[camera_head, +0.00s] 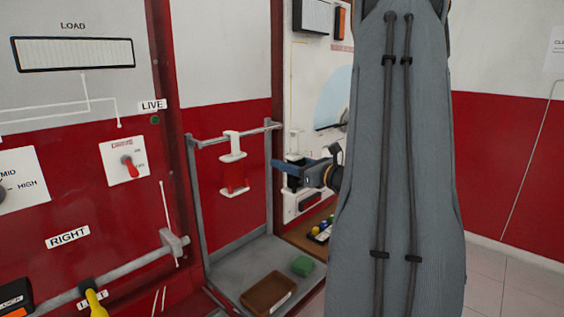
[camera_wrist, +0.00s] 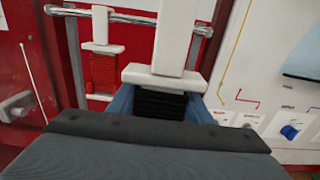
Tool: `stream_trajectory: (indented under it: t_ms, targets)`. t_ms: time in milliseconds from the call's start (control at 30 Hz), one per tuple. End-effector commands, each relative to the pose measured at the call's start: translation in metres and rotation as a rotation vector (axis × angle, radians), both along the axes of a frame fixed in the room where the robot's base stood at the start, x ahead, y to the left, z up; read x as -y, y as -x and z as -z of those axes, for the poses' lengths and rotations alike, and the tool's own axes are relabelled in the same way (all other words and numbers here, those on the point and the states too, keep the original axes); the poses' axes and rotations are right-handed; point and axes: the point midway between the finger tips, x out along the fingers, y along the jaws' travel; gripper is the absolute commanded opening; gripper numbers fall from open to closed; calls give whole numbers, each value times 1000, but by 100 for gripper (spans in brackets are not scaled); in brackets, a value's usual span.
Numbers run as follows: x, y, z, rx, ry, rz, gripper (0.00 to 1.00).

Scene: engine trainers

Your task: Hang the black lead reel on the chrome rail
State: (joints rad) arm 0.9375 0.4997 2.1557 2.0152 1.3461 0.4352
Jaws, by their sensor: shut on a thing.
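The black lead reel (camera_wrist: 160,103) has a black wound middle, a white flange and a tall white hanger. My gripper (camera_wrist: 160,108) is shut on it, with a blue finger at each side. The chrome rail (camera_head: 210,138) runs across the top of a grey frame. In the wrist view the rail (camera_wrist: 125,17) passes behind the reel's hanger; I cannot tell that they touch. The hanger's top is cut off by the picture edge.
A red lead reel (camera_head: 233,175) hangs on the rail, left of my gripper. Below are a grey shelf (camera_head: 236,270), a brown tray (camera_head: 268,293) and a green block (camera_head: 302,265). The rail right of the red reel looks free. A white panel (camera_head: 318,90) stands behind.

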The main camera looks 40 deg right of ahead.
Motion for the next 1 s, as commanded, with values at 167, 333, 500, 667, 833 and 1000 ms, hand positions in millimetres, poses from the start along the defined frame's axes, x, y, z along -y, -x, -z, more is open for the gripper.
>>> stream_trajectory:
  t_ms: [167, 333, 500, 667, 833, 1000]
  targets:
    - [1, 12, -18, 1, 0, 1, 19]
    - [0, 12, -20, 2, 0, 0, 19]
    - [-1, 3, -19, 1, -1, -2, 19]
    - [-3, -9, -19, 2, 0, -1, 19]
    - [-5, -21, -18, 1, 0, -1, 19]
    - [-6, -33, -19, 2, 1, -2, 19]
